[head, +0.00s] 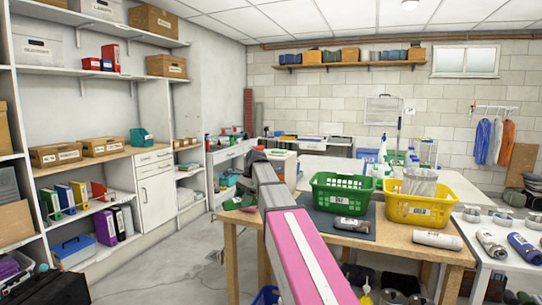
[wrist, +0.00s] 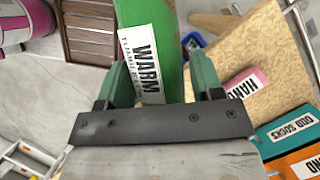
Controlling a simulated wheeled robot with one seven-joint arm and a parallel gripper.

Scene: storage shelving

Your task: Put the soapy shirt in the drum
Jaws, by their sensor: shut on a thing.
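In the wrist view my gripper (wrist: 161,68) is shut on a green thing (wrist: 172,45), with one dark green finger on each side of it. The green thing carries a white label (wrist: 140,58) that reads "WARM" over smaller print I cannot make out. It runs up out of the top of the picture, so its full shape is hidden. In the head view my arm reaches away over the left end of the wooden table, and I cannot make out the gripper's fingers there. I cannot pick out a soapy shirt or a drum for certain in either view.
The wooden table (head: 404,243) bears a green basket (head: 331,197) and a yellow basket (head: 418,211). Blue, white and orange garments (head: 495,141) hang at the far wall. The wrist view shows a slatted brown crate (wrist: 92,30) and a teal box (wrist: 290,125). Floor (head: 190,262) is clear left.

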